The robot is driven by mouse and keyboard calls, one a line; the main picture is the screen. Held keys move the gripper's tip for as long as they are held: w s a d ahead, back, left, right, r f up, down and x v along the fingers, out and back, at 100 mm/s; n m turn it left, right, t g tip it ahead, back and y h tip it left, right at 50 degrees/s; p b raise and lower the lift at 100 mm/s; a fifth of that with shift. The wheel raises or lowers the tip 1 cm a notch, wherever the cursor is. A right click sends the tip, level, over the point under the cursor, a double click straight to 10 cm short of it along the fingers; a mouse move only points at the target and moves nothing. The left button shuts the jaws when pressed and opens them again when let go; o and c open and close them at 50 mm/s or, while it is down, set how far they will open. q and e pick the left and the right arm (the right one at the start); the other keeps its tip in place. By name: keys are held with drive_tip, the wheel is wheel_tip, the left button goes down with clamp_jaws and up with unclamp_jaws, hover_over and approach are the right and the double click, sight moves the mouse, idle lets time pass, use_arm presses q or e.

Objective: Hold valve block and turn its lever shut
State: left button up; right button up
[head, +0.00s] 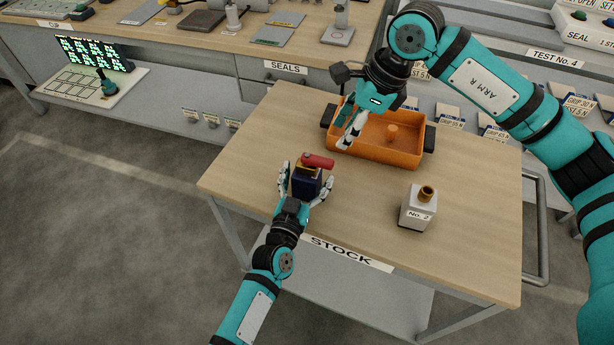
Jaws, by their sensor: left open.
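The valve block (306,184) is a dark blue block with a yellowish part on top. It stands upright on the wooden table. Its red lever (319,161) lies across the top and points to the right. My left gripper (308,179) is open, with one white finger on each side of the block; I cannot tell whether they touch it. The gripper hides part of the block's near face. My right gripper (346,137) is above the near left part of the orange bin, apart from the lever; its finger opening is unclear from this angle.
The orange bin (376,158) with black end handles holds a small orange piece (392,133). A white block marked No. 2 (417,208) with a brass top stands to the right. The table's (247,165) left part is clear. A workbench (270,62) stands behind.

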use_arm(q)
drive_tip(key=shift+c, duration=1.4)
clamp_jaws()
idle(0.4)
